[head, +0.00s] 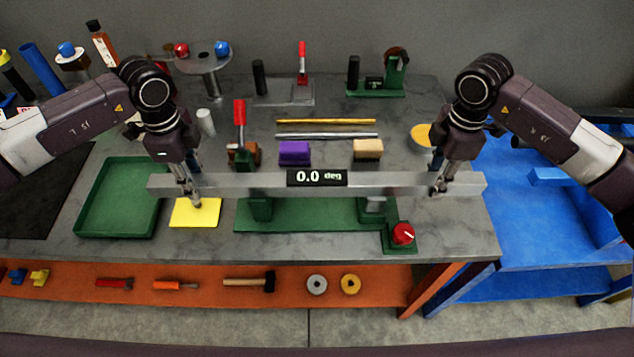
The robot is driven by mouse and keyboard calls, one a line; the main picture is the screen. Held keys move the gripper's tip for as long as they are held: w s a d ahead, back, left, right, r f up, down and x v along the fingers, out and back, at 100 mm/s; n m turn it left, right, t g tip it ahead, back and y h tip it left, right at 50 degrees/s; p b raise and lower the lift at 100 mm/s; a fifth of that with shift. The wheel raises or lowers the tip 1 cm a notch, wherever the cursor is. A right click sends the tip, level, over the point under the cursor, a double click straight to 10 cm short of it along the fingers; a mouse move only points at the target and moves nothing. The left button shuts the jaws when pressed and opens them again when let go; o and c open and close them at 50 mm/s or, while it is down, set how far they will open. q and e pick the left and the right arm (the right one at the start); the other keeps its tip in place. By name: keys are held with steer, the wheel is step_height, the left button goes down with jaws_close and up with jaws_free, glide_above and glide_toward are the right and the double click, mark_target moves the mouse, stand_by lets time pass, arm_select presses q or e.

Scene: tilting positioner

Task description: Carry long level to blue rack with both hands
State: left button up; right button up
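The long level (400,184) is a grey metal bar with a black display reading "0.0 deg". It lies horizontally across the middle of the head view, over a green base with two posts. I cannot tell whether it rests on the posts or hangs just above them. My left gripper (188,188) is on the bar near its left end, with fingers around it. My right gripper (438,185) is on the bar near its right end in the same way. Both appear shut on it. The blue rack (530,240) stands at the right, beside the grey table.
The green positioner base (315,214) has a red knob (402,233) at its right. A green tray (82,220) and yellow pad (190,213) lie left. Purple (294,152) and tan blocks, rods and clamps stand behind. An orange shelf (205,292) with tools is in front.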

arm_select(q)
jaws_close()
arm_select(e)
jaws_close()
